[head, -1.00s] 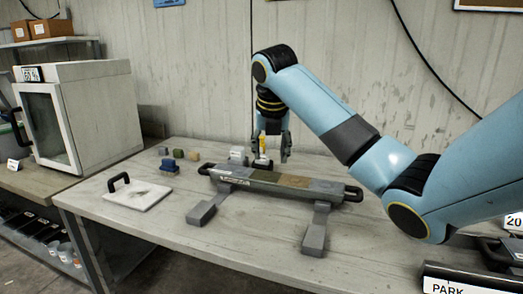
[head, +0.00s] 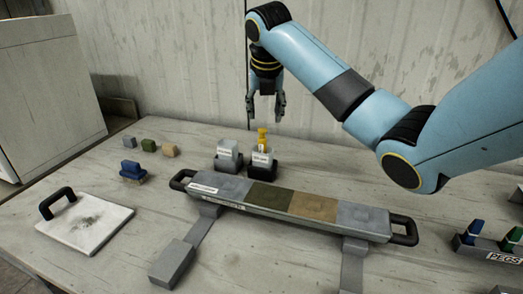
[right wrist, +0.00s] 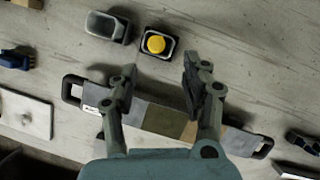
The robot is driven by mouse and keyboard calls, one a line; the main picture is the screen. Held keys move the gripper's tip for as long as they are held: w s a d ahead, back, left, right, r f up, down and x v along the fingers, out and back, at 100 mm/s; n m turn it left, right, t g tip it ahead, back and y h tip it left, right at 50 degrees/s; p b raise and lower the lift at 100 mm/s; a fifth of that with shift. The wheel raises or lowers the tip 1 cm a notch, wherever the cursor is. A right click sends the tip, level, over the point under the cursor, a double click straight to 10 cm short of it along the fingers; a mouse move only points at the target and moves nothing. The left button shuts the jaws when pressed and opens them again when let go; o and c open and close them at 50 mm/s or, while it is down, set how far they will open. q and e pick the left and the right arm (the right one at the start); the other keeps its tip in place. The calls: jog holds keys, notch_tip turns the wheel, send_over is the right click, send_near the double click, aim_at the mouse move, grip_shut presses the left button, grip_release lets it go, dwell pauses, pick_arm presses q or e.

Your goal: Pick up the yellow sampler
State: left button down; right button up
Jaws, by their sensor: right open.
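The yellow sampler (head: 262,136) stands upright in a small dark holder with a white label (head: 262,159) behind the long core tray. In the right wrist view the round yellow top (right wrist: 155,44) shows from above, just beyond my fingertips. My right gripper (head: 265,112) points down, open and empty. In the head view it hangs above and behind the sampler's top, apart from it. In the right wrist view its fingers (right wrist: 160,72) spread on either side below the sampler's holder. My left gripper is in neither view.
A grey scoop-like block in a dark holder (head: 228,156) stands close left of the sampler. The long core tray (head: 374,221) with black handles lies in front. A white board with a handle (head: 106,225), a blue brush (head: 131,169) and a peg rack (head: 480,248) stand farther off.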

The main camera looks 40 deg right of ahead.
aim_at(263, 129)
jog(key=x, duration=0.8)
jog(key=shift+w+f, duration=0.1)
jog(key=shift+w, duration=0.35)
grip_shut()
